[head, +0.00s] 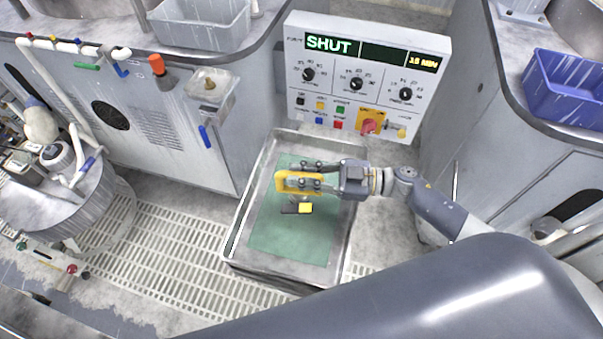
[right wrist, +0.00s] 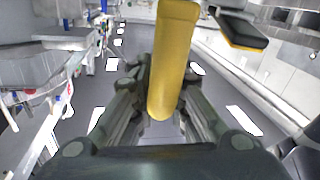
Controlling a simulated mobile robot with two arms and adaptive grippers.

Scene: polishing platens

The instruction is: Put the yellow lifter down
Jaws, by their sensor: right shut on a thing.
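The yellow lifter (head: 284,183) is in my right gripper (head: 303,180), over the green mat (head: 290,241) in the metal tray (head: 236,244). Its yellow handle lies between the two fingers. A dark part with a yellow block (head: 305,208) shows just below the gripper. In the right wrist view the handle (right wrist: 175,60) stands between the fingers (right wrist: 163,110), with a dark, yellow-edged pad (right wrist: 238,33) at its upper right. I cannot tell whether the lifter touches the mat. My left gripper is not in view.
A control panel (head: 345,45) reading "SHUT" stands behind the tray. A blue bin (head: 565,92) is on the right counter, a grey bin (head: 200,35) on the left one. Slatted flooring (head: 165,255) lies left of the tray. The mat's front part is bare.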

